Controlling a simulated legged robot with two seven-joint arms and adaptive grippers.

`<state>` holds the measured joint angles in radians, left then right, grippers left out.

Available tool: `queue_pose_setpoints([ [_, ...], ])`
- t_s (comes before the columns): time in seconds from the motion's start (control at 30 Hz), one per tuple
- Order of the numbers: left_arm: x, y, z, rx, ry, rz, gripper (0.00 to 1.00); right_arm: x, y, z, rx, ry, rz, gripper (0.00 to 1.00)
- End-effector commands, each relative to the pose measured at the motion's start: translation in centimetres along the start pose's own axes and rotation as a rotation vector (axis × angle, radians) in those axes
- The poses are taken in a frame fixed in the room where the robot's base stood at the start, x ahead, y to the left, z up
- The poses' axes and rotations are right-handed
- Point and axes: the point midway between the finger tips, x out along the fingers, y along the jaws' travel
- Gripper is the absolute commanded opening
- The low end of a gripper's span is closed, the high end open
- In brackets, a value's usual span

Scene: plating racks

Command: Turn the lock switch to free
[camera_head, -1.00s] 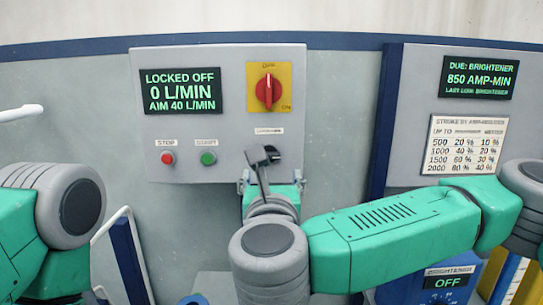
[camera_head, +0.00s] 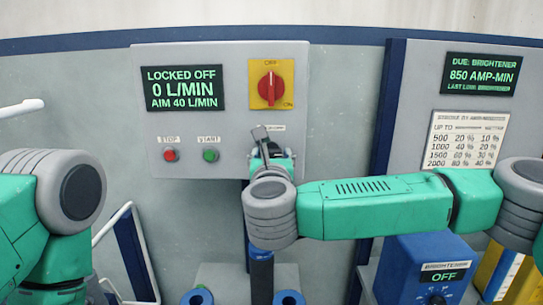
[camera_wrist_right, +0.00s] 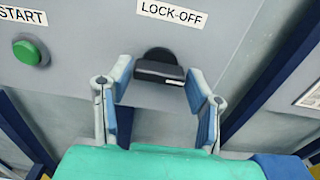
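The lock switch (camera_wrist_right: 158,70) is a black knob with a bar handle under the LOCK-OFF label (camera_wrist_right: 172,12). Its bar lies roughly level, with a white mark near its right end. My right gripper (camera_wrist_right: 160,82) is open, with one blue-grey finger on each side of the bar. The right fingertip looks very near the bar's end; contact cannot be told. In the head view my right gripper (camera_head: 268,143) is at the panel's lower edge and mostly hides the switch. The display (camera_head: 181,88) reads LOCKED OFF, 0 L/MIN. My left gripper is out of view.
A red rotary switch (camera_head: 270,88) on a yellow plate is above the label. A red STOP button (camera_head: 170,155) and green START button (camera_head: 210,155) are to the left. A blue BRIGHTENER box (camera_head: 428,268) reading OFF stands at lower right.

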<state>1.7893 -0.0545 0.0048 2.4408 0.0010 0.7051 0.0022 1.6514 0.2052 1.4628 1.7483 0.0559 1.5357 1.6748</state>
Motion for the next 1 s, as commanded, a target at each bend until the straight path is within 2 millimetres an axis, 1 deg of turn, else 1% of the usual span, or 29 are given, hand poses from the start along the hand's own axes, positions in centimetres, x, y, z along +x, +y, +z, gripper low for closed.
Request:
queue_pose_setpoints([
  [0.03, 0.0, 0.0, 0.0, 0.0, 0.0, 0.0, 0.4, -0.01, 0.01, 0.02, 0.0, 0.0, 0.0, 0.23],
  [0.07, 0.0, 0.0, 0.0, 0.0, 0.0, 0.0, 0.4, -0.01, 0.01, 0.02, 0.0, 0.0, 0.0, 0.13],
  [0.1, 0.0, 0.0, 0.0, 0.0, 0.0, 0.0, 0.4, -0.02, 0.01, 0.02, 0.0, 0.0, 0.0, 0.12],
  [0.37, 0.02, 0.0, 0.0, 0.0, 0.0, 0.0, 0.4, -0.03, 0.03, 0.06, -0.017, -0.001, 0.001, 0.13],
  [0.57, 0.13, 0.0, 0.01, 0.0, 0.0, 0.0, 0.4, -0.04, 0.07, 0.15, -0.095, -0.003, 0.001, 0.13],
  [0.77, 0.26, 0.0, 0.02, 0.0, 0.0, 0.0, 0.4, -0.04, 0.08, 0.18, -0.245, -0.004, 0.001, 0.13],
  [1.0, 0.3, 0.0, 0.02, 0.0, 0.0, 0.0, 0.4, -0.05, 0.09, 0.28, -0.471, -0.006, 0.0, 0.13],
])
